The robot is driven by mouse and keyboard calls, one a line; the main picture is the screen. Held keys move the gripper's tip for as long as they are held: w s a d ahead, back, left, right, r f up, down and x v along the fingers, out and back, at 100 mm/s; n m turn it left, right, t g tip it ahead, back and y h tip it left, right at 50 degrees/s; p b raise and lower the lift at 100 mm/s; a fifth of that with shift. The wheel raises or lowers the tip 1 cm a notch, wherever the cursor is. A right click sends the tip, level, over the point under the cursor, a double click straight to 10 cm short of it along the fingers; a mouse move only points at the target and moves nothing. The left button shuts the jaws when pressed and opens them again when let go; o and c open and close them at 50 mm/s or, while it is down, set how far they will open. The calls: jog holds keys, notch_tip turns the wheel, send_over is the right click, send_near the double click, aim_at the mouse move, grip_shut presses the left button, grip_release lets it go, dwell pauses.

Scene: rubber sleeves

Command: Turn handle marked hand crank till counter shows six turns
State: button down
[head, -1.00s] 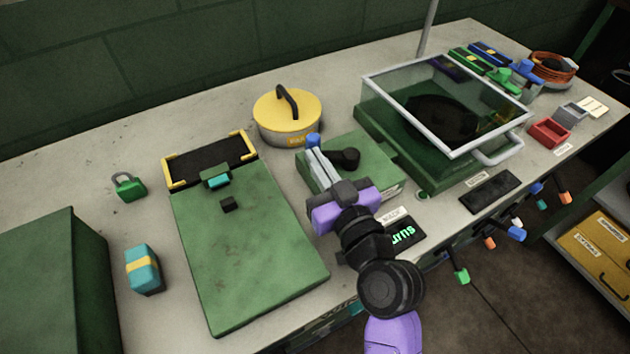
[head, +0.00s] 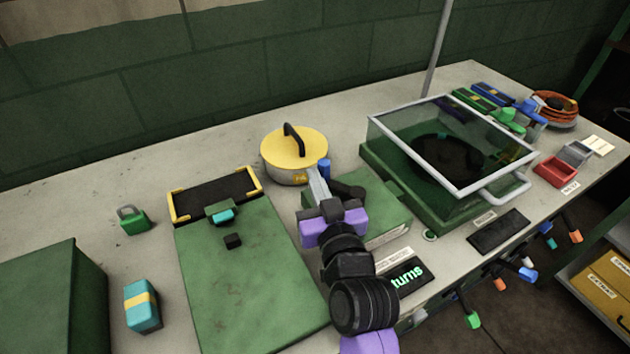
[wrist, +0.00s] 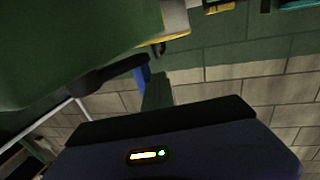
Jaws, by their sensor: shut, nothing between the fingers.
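The hand crank is a green box (head: 375,208) on the bench with a black crank arm (head: 349,191) and a blue knob (head: 324,167). The knob (wrist: 142,76) and black arm (wrist: 108,74) also show in the wrist view. My gripper (head: 315,172) is shut and empty, its fingertips close beside the blue knob; whether they touch it I cannot tell. A black counter display (head: 405,277) in front of the box shows green lettering that reads "turns"; I cannot make out a number. My wrist hides part of the box and perhaps part of the display.
A yellow-lidded pot (head: 294,152) stands just behind the crank. A glass-lidded green case (head: 450,150) is to the right. A green board (head: 240,280) lies left, with a teal block (head: 142,305) and a green padlock (head: 133,219) beyond it.

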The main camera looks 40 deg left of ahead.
aim_at(321, 174)
jog(key=shift+w+a+r+p, duration=0.1)
jog(key=shift+w+a+p, duration=0.25)
jog(key=shift+w+p, duration=0.4)
jog(key=shift+a, duration=0.15)
jog(key=shift+w+a+m+t+h+p, duration=0.15)
jog(key=shift+w+m+t+h+p, duration=0.3)
jog(key=shift+m+t+h+p, duration=0.35)
jog(key=shift+w+a+p, duration=0.1)
jog(key=shift+w+p, duration=0.3)
jog(key=shift+p, duration=0.2)
dwell(2.9)
